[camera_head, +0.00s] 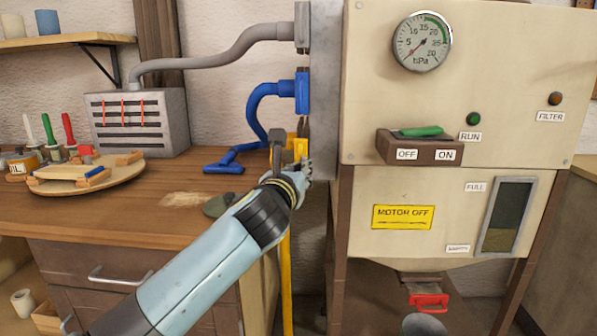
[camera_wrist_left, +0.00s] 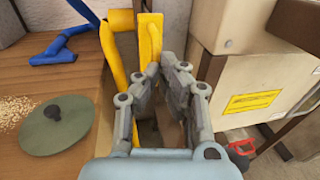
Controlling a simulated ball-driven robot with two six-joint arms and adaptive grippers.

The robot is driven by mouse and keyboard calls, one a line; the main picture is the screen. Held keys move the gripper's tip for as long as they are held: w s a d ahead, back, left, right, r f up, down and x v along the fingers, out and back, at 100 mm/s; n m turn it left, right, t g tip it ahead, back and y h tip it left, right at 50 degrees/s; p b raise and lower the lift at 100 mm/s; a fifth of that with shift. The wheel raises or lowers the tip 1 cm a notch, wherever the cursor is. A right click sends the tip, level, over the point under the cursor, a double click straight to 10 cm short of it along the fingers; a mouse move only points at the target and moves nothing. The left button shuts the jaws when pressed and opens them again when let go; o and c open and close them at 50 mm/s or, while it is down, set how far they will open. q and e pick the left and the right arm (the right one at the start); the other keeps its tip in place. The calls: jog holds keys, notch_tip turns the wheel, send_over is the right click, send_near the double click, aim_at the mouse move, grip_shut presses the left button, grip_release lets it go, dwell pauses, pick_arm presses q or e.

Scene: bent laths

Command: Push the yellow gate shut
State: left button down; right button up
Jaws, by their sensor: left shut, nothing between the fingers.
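The yellow gate (camera_head: 300,148) is on the grey upright duct, below the blue one, with a yellow hose (camera_head: 286,275) hanging down under it. In the head view my left gripper (camera_head: 304,167) is right at the gate and covers its lower part. In the left wrist view the yellow gate part (camera_wrist_left: 150,40) stands just beyond the fingertips, beside the yellow hose (camera_wrist_left: 116,65). My left gripper (camera_wrist_left: 170,75) is shut and empty there. I cannot tell whether it touches the gate or how far the gate's slide is in. My right gripper is not in view.
The blue gate (camera_head: 302,92) with its blue hose (camera_head: 255,110) is just above, and a grey gate (camera_head: 302,28) higher up. The cream machine cabinet (camera_head: 450,110) stands close on the right. A wooden bench (camera_head: 150,220) with a green-grey lid (camera_wrist_left: 58,125) is on the left.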

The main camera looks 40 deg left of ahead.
pick_arm(q)
jog(key=x, duration=0.1)
jog(key=p+x, duration=0.1)
jog(key=x, duration=0.1)
jog(key=shift+s+a+r, duration=0.1)
jog(key=shift+a, duration=0.4)
